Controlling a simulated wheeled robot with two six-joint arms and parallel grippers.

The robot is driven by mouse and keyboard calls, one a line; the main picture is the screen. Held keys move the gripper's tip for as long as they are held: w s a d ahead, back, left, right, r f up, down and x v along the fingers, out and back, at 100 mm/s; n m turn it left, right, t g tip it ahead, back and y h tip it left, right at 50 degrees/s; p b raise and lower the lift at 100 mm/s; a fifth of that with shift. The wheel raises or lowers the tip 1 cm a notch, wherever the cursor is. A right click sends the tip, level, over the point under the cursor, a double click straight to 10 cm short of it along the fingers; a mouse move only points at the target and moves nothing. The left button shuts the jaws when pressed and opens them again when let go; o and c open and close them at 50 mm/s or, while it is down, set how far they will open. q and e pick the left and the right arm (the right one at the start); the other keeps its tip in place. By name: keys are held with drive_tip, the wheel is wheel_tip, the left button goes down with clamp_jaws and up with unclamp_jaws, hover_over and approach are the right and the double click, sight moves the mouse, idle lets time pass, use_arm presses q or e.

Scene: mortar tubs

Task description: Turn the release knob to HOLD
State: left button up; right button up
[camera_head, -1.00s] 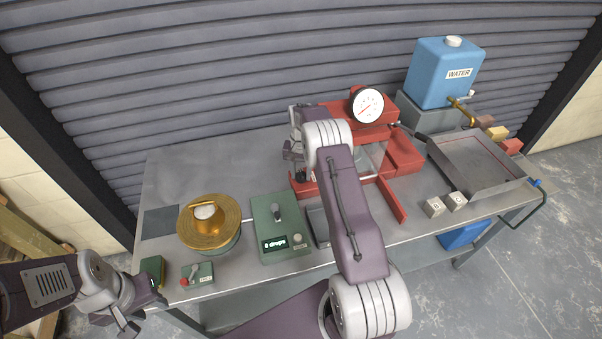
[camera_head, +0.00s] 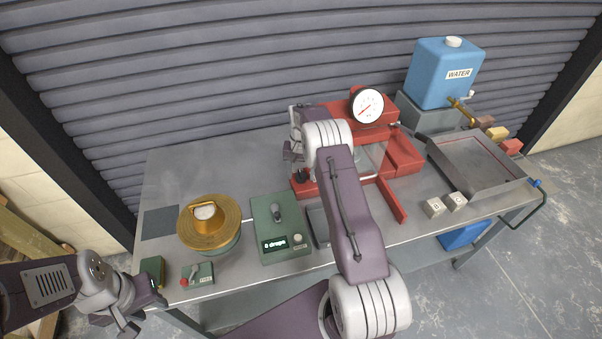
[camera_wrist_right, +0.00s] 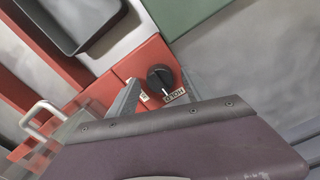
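The release knob (camera_wrist_right: 160,78) is a black round knob on the red press base (camera_wrist_right: 140,67) in the right wrist view. A HOLD label (camera_wrist_right: 174,96) lies beside it, with a second small label partly hidden by a finger. The knob's exact pointing direction is hard to tell. My right gripper (camera_wrist_right: 157,76) is open, its two grey fingers on either side of the knob; contact cannot be seen. In the head view the right gripper (camera_head: 292,155) is above the dark knob (camera_head: 302,176). My left gripper (camera_head: 146,312) is at the bench's front left corner, its finger gap unclear.
A green box with a display (camera_head: 283,245), a brass-lidded pot (camera_head: 212,235) and a small switch box (camera_head: 204,276) stand on the left. A gauge (camera_head: 367,105) tops the press. A blue water tank (camera_head: 445,75), grey tray (camera_head: 470,190) and two pale cubes (camera_head: 434,207) are right.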

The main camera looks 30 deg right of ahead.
sight(301, 173)
wheel_tip(301, 173, up, 9)
drive_tip(key=shift+b, duration=0.65)
